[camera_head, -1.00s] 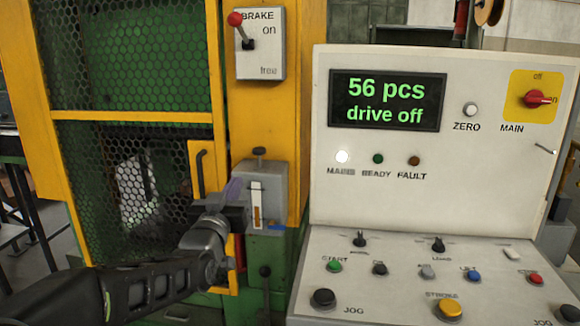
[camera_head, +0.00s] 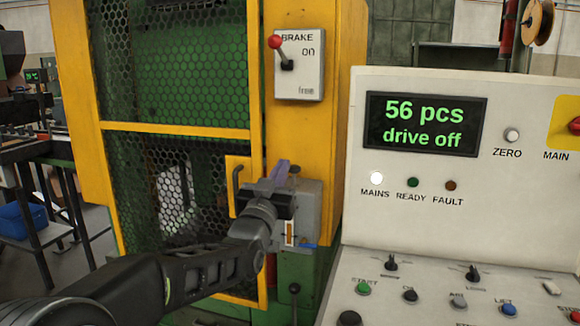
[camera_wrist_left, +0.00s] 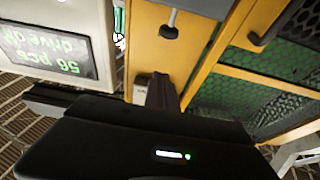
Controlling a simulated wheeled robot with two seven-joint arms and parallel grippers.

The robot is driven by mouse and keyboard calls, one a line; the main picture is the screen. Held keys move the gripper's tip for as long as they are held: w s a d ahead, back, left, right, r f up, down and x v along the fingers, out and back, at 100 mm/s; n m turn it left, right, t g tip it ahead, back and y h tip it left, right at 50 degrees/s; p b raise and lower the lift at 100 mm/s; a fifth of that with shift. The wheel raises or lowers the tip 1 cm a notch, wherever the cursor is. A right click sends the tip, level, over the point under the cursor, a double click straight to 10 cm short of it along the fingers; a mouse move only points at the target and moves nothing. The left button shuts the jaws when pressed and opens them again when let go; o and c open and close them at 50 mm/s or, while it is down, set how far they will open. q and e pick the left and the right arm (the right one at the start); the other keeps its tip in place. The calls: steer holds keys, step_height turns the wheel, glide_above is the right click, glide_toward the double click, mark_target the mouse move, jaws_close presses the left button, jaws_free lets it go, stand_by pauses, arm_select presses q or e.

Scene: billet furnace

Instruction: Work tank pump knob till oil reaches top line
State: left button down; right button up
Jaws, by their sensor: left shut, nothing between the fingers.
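The oil tank (camera_head: 314,210) is a grey box on a green base, beside the yellow guard. Its sight glass (camera_head: 290,234) shows orange-brown oil; the top line and exact level are too small to read. The dark pump knob (camera_head: 295,170) is on top of the tank, just right of my fingers. My left gripper (camera_head: 280,172) is shut and empty, with purplish fingertips at the tank's upper left, partly covering it. The left wrist view shows the fingers (camera_wrist_left: 162,92) and a dark knob on a grey rod (camera_wrist_left: 168,32), apart from them. My right gripper is not in view.
The white control panel (camera_head: 420,240) stands close to the right. The brake box (camera_head: 299,65) is above the tank. The yellow guard frame with a dark handle (camera_head: 237,188) is on the left. A black-knobbed lever (camera_head: 294,289) stands below the tank.

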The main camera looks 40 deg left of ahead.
arm_select(q)
step_height(320, 180, up, 2)
steer(key=p, duration=0.2)
glide_above(293, 174)
steer(key=s, duration=0.2)
steer(key=shift+w+d, duration=0.1)
steer(key=shift+d, duration=0.1)
step_height(293, 174, down, 3)
steer(key=shift+r, duration=0.1)
steer(key=shift+s+d+f, duration=0.1)
steer(key=shift+s+f, duration=0.1)
steer(key=shift+f, duration=0.35)
step_height(293, 174, down, 3)
steer(key=b, duration=0.4)
steer(key=shift+f, duration=0.15)
